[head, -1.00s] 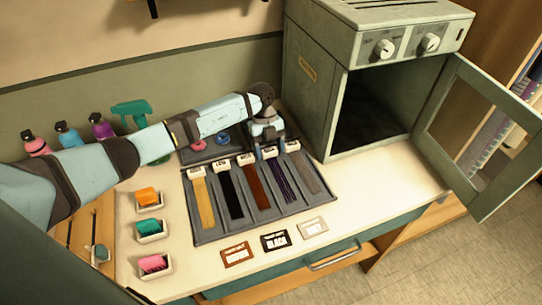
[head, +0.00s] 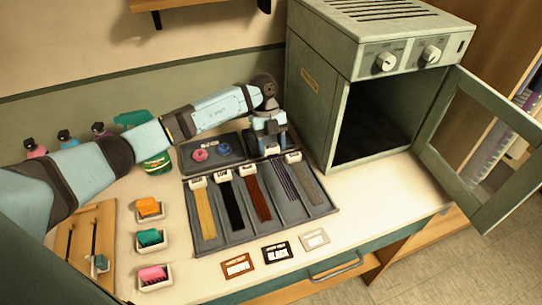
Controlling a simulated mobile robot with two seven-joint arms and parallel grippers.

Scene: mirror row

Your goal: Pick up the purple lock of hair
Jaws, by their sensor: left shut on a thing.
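The purple lock of hair (head: 286,181) is a thin dark purple strand in the fourth slot from the left of the grey sectioned tray (head: 237,236). My left gripper (head: 273,152) points down at the tray's back edge and is shut on the top end of this lock, which the fingers mostly hide. The lock's lower end looks slightly raised over its slot. Beside it lie a blond lock (head: 205,213), a black lock (head: 233,205), a red-brown lock (head: 257,198) and a grey lock (head: 305,183). My right gripper is not in view.
A grey oven-like cabinet (head: 315,95) with its door (head: 440,150) open stands at the right. Small bins, such as the orange one (head: 149,210), line the left. Three label cards, including the black one (head: 277,252), lie in front. Bottles stand behind my arm.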

